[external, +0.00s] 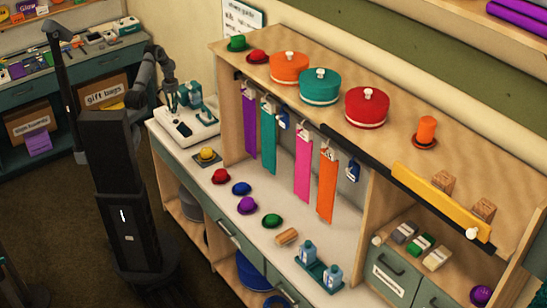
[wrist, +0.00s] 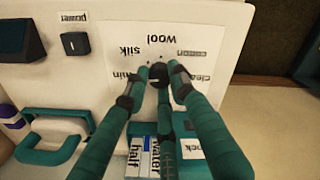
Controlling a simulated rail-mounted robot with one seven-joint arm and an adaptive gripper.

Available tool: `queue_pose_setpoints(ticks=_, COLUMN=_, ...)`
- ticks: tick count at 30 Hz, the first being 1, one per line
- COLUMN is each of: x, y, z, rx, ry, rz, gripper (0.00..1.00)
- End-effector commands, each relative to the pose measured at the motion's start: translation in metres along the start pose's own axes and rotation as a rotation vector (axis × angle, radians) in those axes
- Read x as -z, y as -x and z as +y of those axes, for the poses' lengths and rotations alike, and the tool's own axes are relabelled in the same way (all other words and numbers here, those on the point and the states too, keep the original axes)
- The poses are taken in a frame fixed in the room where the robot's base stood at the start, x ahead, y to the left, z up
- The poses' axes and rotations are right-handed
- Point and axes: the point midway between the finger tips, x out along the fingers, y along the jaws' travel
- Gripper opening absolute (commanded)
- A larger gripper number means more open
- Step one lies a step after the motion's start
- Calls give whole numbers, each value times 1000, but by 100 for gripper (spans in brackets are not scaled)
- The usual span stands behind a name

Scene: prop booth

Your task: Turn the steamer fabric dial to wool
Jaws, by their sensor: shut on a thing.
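The steamer (external: 202,129) is a white unit with teal parts at the left end of the counter in the external view. In the wrist view its white panel (wrist: 110,45) carries a small dark fabric dial (wrist: 159,76) with upside-down labels around it. The wool label (wrist: 175,38) is beyond the dial, silk (wrist: 130,50) to its upper left and another label (wrist: 193,53) to its upper right. My gripper (wrist: 158,73) has its dark fingertips on both sides of the dial, shut on it. I cannot tell which label the dial points at. In the external view my gripper is small against the steamer.
Beside the dial are a black power switch (wrist: 75,43), a teal handle (wrist: 48,150), a water label (wrist: 155,157) and a teal part marked lock (wrist: 193,146). Several small hats line the counter.

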Motion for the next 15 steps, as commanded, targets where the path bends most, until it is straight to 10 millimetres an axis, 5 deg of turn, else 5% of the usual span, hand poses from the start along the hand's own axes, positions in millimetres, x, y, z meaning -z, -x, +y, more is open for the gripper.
queue_pose_setpoints(ticks=15, x=1, y=-5, z=-1, rx=1, ry=-233, rz=2, gripper=0)
